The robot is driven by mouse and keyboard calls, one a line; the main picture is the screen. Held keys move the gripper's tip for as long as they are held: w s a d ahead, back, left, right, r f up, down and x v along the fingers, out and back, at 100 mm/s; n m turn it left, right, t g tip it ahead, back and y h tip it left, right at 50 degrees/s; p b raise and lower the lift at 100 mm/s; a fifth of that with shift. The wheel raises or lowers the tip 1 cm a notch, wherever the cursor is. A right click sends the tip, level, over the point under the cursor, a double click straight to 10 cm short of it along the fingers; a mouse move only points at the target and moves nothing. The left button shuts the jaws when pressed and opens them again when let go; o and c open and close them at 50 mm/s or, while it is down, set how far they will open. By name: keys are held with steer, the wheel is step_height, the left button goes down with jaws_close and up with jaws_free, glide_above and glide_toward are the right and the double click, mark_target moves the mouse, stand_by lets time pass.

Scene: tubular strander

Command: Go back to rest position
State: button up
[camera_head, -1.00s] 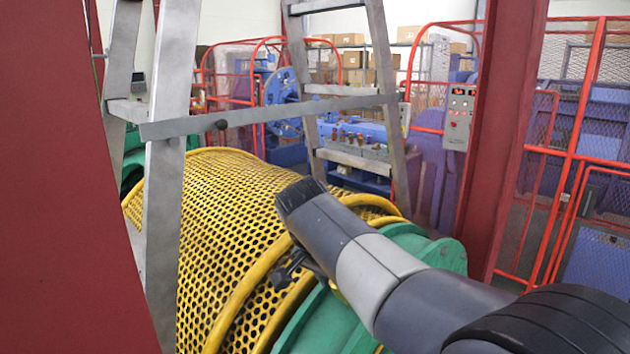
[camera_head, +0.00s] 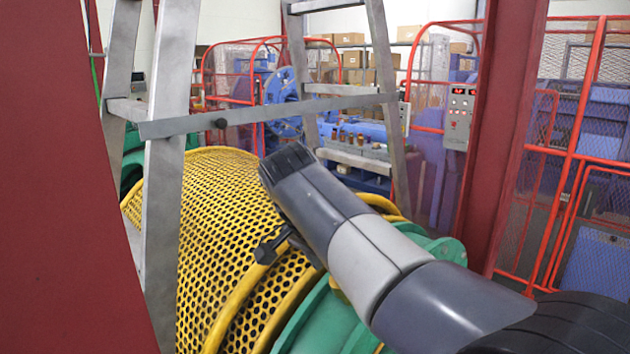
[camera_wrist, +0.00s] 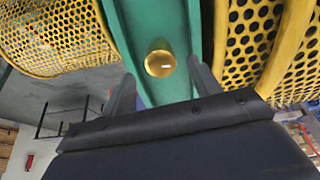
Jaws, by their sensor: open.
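My gripper (camera_head: 270,247) is partly hidden behind my arm in the head view, in front of the yellow perforated guard. In the wrist view its two fingers stand apart, and my gripper (camera_wrist: 160,82) is open with nothing held. A round brass-coloured part (camera_wrist: 160,62) sits on the green flange (camera_wrist: 140,35) and shows between the fingers, beyond their tips. Whether the fingers are clear of it by much, I cannot tell. The green flange also shows below my arm in the head view (camera_head: 318,322).
The yellow perforated guard (camera_head: 225,210) lies beneath my arm. A metal ladder (camera_head: 165,200) stands at the left, its brace (camera_head: 260,115) crossing behind. Red columns (camera_head: 500,140) flank the view. Red mesh fencing (camera_head: 570,160) and a control box (camera_head: 459,117) stand at the right.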

mark_target(340, 296)
steer(key=x, duration=0.5)
steer(key=shift+d+f, duration=0.1)
steer(key=shift+f, duration=0.15)
steer(key=n+p, duration=0.2)
steer(key=n, duration=0.4)
steer(key=n+p, duration=0.2)
steer(key=n, duration=0.4)
steer(key=shift+d+n, duration=0.1)
steer(key=shift+n, duration=0.2)
steer(key=n+p, duration=0.2)
steer(key=n, duration=0.4)
steer(key=shift+w+d+r, duration=0.1)
steer(key=n+p, duration=0.1)
steer(key=n, duration=0.4)
steer(key=shift+n, duration=0.3)
